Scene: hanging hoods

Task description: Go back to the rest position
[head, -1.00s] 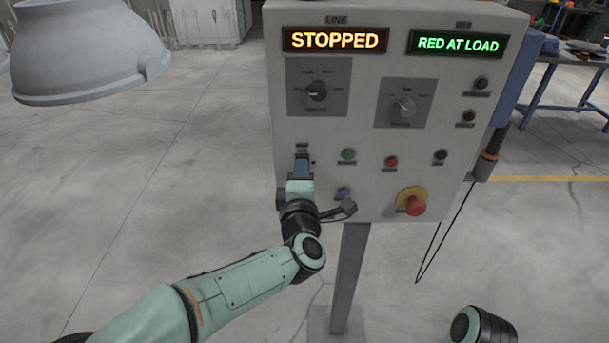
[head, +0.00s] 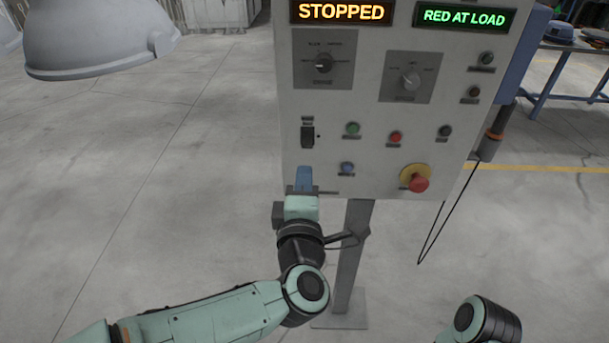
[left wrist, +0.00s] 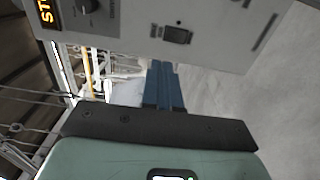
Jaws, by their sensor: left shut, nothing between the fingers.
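My left gripper (head: 304,178) is shut and empty, its blue fingers together. In the head view it is at the lower left edge of the grey control panel (head: 375,115), below a black rocker switch (head: 308,136). In the left wrist view the blue fingers (left wrist: 163,82) point towards the panel, and the switch (left wrist: 177,35) shows beyond them with a gap between.
The panel stands on a grey post (head: 352,260). It carries two dials, several buttons and a red emergency stop (head: 418,183). Its displays read STOPPED (head: 341,12) and RED AT LOAD (head: 464,17). A grey hood (head: 95,40) hangs at upper left. Open floor lies to the left.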

